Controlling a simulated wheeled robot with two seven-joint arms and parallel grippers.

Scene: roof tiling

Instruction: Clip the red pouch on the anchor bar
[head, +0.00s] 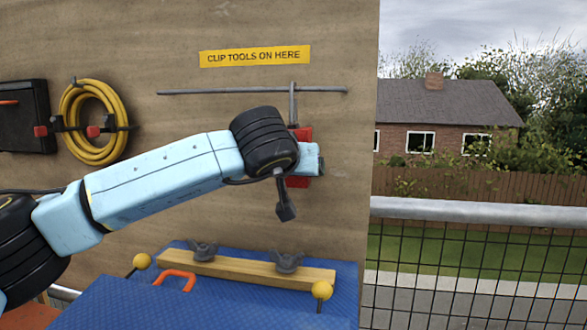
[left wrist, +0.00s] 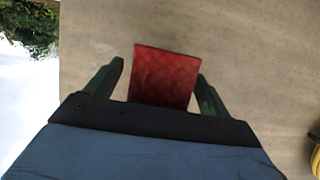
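The anchor bar (head: 220,91) is a thin grey rod on the plywood wall, under the yellow "CLIP TOOLS ON HERE" sign (head: 255,56). The red pouch (head: 303,134) is below the bar's right part, largely hidden by my left wrist. A grey clip (head: 292,104) rises from it, and its top reaches just above the bar; whether it is closed around the bar is too small to tell. In the left wrist view the pouch (left wrist: 165,76) shows between the green fingers of my left gripper (left wrist: 160,72). A gap shows at the left finger, so the gripper looks open around the pouch.
A coiled yellow hose (head: 93,122) and a black case (head: 22,115) hang at the left. Below is a blue bench (head: 130,305) with a wooden batten (head: 240,271), wing nuts and yellow knobs. A mesh railing (head: 480,213) stands at the right.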

